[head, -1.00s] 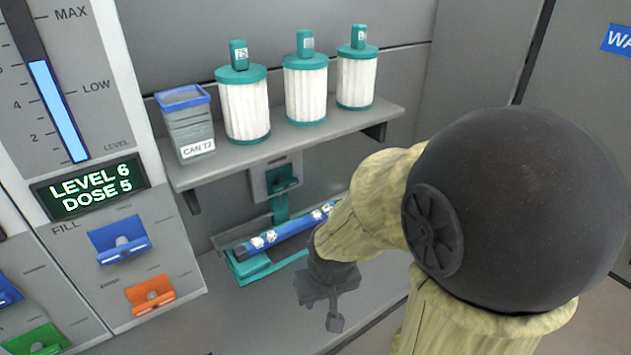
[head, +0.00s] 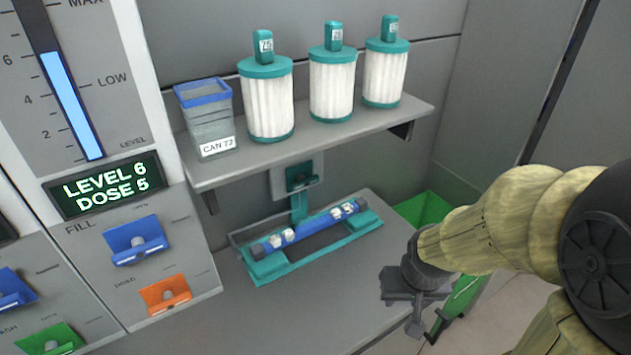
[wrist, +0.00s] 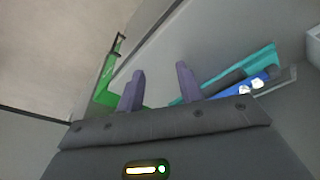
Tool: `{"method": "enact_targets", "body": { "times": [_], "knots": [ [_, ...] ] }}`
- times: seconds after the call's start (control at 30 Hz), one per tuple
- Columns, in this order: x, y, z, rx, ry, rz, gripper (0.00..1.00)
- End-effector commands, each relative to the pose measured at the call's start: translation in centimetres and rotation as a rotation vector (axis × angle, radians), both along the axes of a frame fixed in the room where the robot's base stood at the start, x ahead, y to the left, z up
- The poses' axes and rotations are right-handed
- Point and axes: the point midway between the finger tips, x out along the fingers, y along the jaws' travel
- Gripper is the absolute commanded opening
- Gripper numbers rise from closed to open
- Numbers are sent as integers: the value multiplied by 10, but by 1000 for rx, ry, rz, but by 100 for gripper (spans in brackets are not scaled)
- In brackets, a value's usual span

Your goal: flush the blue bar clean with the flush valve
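The blue bar (head: 312,226), with several white patches on it, lies in a teal cradle (head: 318,257) on the grey counter. Part of the bar shows at the right of the wrist view (wrist: 256,84), with white patches. Above the cradle, a teal handle (head: 301,177) sits on a grey wall plate, with a teal stem running down behind the bar. I cannot read a label marking it as the flush valve. My gripper (head: 428,328) is right of and nearer than the cradle, apart from it. In the wrist view its two fingers (wrist: 159,85) stand apart with nothing between them.
A shelf (head: 330,138) above carries an open-topped can (head: 209,132) and three white canisters (head: 333,84). The left panel has a blue paddle (head: 136,241), an orange paddle (head: 166,295) and a display (head: 104,185) reading LEVEL 6, DOSE 5. A green bin (head: 425,207) is beyond the counter.

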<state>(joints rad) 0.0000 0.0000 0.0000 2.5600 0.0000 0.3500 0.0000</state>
Motion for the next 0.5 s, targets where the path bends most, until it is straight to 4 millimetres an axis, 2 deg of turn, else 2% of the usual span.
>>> {"method": "enact_targets", "body": {
  "times": [0.17,0.27,0.37,0.47,0.5],
  "knots": [
    [0,0,0,0,0,0,36],
    [2,0,-2,-1,-7,2,56],
    [14,-1,-9,-10,-49,10,76],
    [41,-2,-22,-24,-140,36,95],
    [55,-1,-27,-28,-193,50,100]
  ]
}}
